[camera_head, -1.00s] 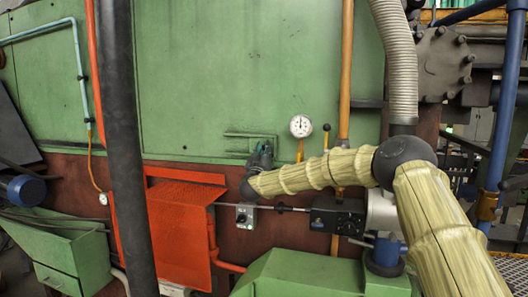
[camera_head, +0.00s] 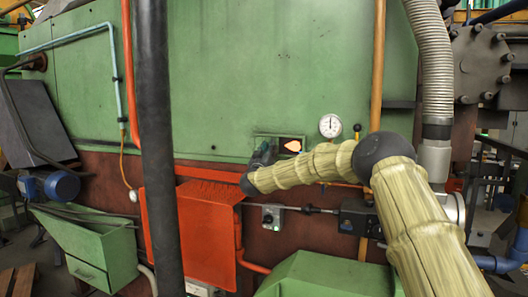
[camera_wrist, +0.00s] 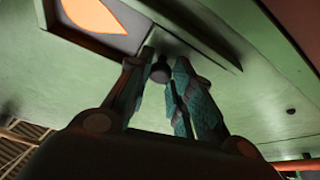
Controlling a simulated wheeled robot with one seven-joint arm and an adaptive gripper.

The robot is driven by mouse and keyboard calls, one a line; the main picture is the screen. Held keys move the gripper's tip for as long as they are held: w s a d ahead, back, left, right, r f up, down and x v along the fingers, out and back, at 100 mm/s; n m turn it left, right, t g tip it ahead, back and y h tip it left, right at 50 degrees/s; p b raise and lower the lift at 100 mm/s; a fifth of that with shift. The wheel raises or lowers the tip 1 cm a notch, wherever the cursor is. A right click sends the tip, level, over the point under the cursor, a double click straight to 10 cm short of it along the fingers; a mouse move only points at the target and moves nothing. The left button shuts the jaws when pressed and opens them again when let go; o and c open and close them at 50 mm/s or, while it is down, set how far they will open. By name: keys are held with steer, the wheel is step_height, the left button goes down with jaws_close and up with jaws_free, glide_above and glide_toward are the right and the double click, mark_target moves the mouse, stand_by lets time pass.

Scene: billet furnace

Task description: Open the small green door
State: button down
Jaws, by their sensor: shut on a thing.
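The small green door (camera_wrist: 190,47) is set in a rail frame on the big green furnace wall and lies mostly in shadow behind my fingers. In the head view my gripper (camera_head: 262,153) is at the left part of this frame and hides most of the door. The wrist view shows my gripper (camera_wrist: 163,85) with its teal-padded fingers shut around a dark round knob (camera_wrist: 160,72). Beside the door an opening (camera_head: 291,146) with an orange glow is uncovered; the glow also shows at the upper left of the wrist view (camera_wrist: 92,15).
A round white gauge (camera_head: 330,126) is right of the opening, near a vertical orange pipe (camera_head: 377,70). An orange box-like cover (camera_head: 208,230) stands out below left. A green housing (camera_head: 325,275) is below my arm. A dark vertical pole (camera_head: 158,150) crosses the view.

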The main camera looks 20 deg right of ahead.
steer(key=c, duration=1.3)
jaws_free()
steer(key=shift+o, duration=0.2)
steer(key=shift+a, duration=0.1)
steer(key=v, duration=1.2)
steer(key=shift+f, duration=0.1)
